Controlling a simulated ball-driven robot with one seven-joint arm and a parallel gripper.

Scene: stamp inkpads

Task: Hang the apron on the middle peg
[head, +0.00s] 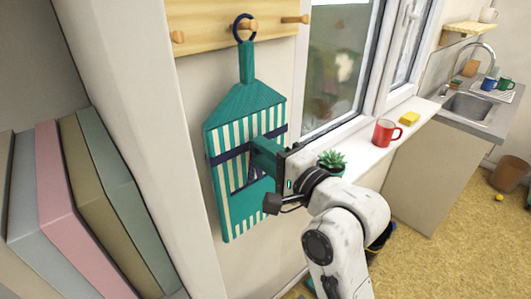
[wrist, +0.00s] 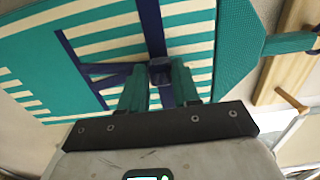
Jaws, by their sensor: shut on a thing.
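The apron (head: 237,180) is teal with cream stripes and a navy band. It hangs upright and flat near the wall below the peg board. Its teal neck strap ends in a navy ring (head: 236,22), which appears around the middle peg (head: 245,33); the peg's end shows within the ring. My gripper (head: 262,150) is at the apron's front. In the wrist view, its teal fingers (wrist: 160,78) are shut on a navy grip on the band of the apron (wrist: 110,30).
The wooden board (head: 205,30) also bears a left peg (head: 178,37) and a right peg (head: 295,19). A window sill to the right holds a potted plant (head: 331,159), a red mug (head: 386,132) and a yellow sponge (head: 409,118). Large books (head: 70,200) stand at left.

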